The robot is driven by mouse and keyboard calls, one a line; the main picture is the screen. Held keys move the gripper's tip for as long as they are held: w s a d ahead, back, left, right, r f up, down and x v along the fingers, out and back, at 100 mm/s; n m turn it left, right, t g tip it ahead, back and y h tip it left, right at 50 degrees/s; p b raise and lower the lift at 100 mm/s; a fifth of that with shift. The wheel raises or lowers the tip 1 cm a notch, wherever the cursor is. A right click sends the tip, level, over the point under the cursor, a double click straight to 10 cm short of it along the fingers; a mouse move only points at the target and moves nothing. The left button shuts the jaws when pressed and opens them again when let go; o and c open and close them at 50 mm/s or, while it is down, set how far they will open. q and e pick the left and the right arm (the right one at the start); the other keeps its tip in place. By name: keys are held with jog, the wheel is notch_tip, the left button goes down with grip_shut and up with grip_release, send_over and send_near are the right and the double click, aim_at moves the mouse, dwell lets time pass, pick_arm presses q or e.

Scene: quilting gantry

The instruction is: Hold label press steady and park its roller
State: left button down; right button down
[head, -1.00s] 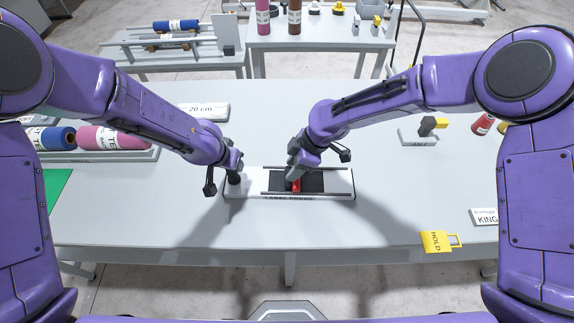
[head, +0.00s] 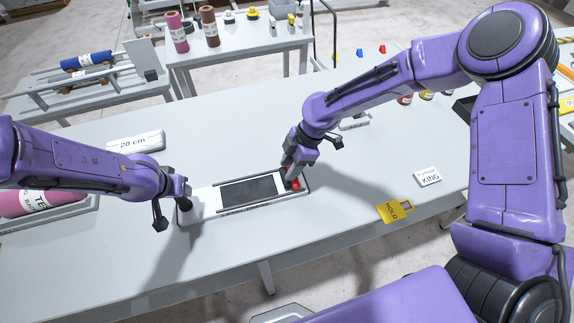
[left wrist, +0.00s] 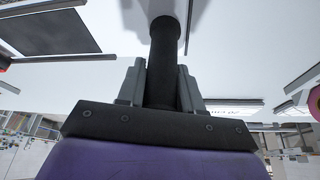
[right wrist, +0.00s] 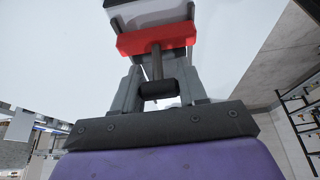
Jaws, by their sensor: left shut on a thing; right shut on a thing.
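The label press (head: 205,206) is a long white base with a dark pad (head: 250,190) and grey rails, lying on the grey table. Its red roller (head: 293,184) is at the right end of the press, right of the pad. My right gripper (head: 288,172) is shut on the roller's handle; the right wrist view shows the black grip (right wrist: 159,89) between the fingers and the red block (right wrist: 157,38) beyond. My left gripper (head: 182,198) is shut on the black upright post (left wrist: 163,60) at the press's left end. The post's foot is partly hidden in the head view.
A white 20 cm block (head: 135,143) lies behind the press on the left. A pink roll (head: 40,203) rests in a tray at far left. A yellow HOLD tag (head: 393,212) and a KING card (head: 429,177) lie to the right. The table (head: 340,225) between is clear.

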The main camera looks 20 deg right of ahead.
pick_arm(q)
jog(key=shift+a+f, duration=0.1)
jog(key=shift+a, duration=0.15)
pick_arm(e)
jog(key=shift+d, duration=0.25)
jog(key=c, duration=0.7)
grip_release()
pick_arm(q)
jog(key=shift+d, duration=0.1)
jog(key=shift+s, duration=0.1)
pick_arm(e)
jog(key=v, duration=1.2)
jog(key=shift+a, duration=0.15)
pick_arm(q)
jog(key=c, duration=0.7)
grip_release()
jog(key=shift+o, duration=0.2)
jog(key=shift+d, duration=0.1)
